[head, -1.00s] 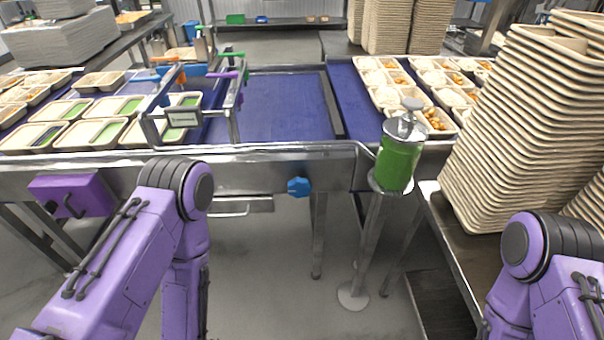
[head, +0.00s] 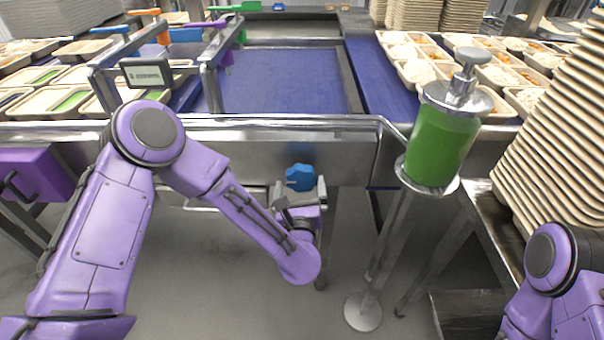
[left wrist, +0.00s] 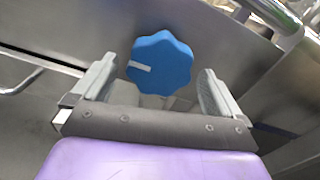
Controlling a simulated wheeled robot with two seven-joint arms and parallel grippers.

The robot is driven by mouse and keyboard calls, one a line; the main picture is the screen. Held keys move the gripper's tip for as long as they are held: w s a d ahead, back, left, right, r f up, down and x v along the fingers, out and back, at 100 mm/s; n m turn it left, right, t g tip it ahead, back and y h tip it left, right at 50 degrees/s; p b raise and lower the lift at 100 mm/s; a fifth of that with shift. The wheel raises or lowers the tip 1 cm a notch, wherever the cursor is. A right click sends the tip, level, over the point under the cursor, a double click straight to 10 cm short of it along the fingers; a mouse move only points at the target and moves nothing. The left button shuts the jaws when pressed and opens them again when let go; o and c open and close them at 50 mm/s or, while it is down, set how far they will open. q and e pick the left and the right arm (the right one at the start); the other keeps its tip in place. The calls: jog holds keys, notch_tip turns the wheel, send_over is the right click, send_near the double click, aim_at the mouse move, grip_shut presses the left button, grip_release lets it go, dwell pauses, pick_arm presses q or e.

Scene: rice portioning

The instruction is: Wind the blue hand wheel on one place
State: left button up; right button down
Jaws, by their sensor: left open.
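The blue hand wheel (head: 300,177) sits on the front side panel of the conveyor, below the rail. In the left wrist view the wheel (left wrist: 160,64) is lobed, with a white mark pointing left. My left gripper (head: 301,194) is open just in front of the wheel. In the left wrist view its two fingers (left wrist: 155,92) stand apart, one on each side of the wheel's lower part, with gaps to it. I cannot tell from the views how far the fingertips reach past its face. My right gripper is not in view; only part of my right arm shows at lower right.
A green pump bottle (head: 441,140) stands on a post right of the wheel. A steel rail (head: 250,123) runs above it. A tall stack of beige trays (head: 555,150) is at right. Filled trays (head: 415,72) lie on the blue belt. The floor below is open.

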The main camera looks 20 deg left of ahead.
aim_at(301, 182)
pick_arm(q)
jog(key=shift+x, duration=2.4)
jog(key=shift+f, duration=0.1)
jog(key=c, duration=0.8)
